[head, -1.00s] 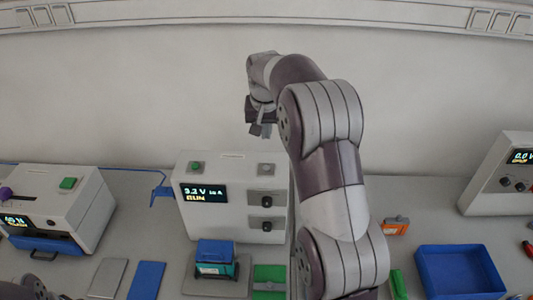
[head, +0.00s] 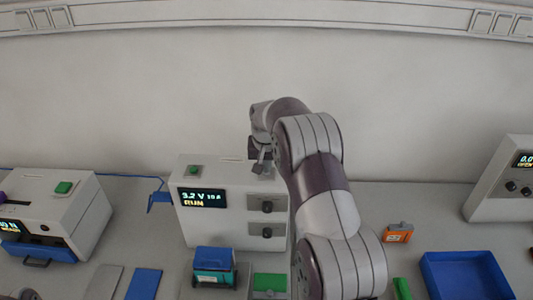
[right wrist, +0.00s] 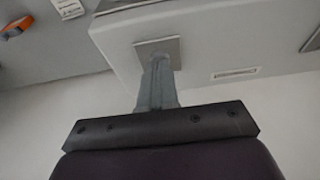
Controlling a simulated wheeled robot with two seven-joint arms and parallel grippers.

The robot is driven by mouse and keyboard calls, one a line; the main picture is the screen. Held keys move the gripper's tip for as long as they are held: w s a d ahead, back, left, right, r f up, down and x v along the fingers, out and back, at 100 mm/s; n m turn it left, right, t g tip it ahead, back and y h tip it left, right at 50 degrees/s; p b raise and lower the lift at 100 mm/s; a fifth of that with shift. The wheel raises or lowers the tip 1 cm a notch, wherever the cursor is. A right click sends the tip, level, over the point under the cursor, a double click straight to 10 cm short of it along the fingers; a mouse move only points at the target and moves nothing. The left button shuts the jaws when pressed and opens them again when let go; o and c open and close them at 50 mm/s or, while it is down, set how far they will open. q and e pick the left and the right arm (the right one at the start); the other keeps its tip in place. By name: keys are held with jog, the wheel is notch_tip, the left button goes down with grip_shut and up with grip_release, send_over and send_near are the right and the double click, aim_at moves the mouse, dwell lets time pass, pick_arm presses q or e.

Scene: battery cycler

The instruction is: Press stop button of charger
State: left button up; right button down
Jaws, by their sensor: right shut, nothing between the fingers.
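The charger (head: 228,222) is a white box in the middle of the head view; its lit display (head: 202,198) reads 3.2 V and RUN. A green button (head: 194,171) is on its top at the left. A grey square button at the top right is hidden behind my right gripper (head: 262,168) in the head view. In the right wrist view, my right gripper (right wrist: 158,65) is shut and empty, with its tips at that grey square button (right wrist: 173,45). I cannot tell whether they touch it. My left gripper is not in view.
A blue-topped battery holder (head: 214,262) stands in front of the charger. Another white device (head: 60,205) with a green button is at left. A blue tray (head: 465,278) and an orange item (head: 398,233) lie at right, near a white meter (head: 505,185).

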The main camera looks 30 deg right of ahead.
jog(key=shift+f, duration=0.25)
jog(key=shift+f+b, duration=0.95)
jog(key=shift+b, duration=0.1)
jog(key=shift+s+a+r, duration=0.15)
jog(key=shift+s, duration=0.25)
jog(key=shift+r+p, duration=0.3)
jog(key=shift+p, duration=0.15)
jog(key=r, duration=0.1)
jog(key=r+p, duration=0.2)
jog(key=shift+w+r, duration=0.2)
jog(key=shift+w, duration=0.1)
jog(key=p+v, duration=0.1)
jog(key=v, duration=0.9)
jog(key=shift+r, duration=0.4)
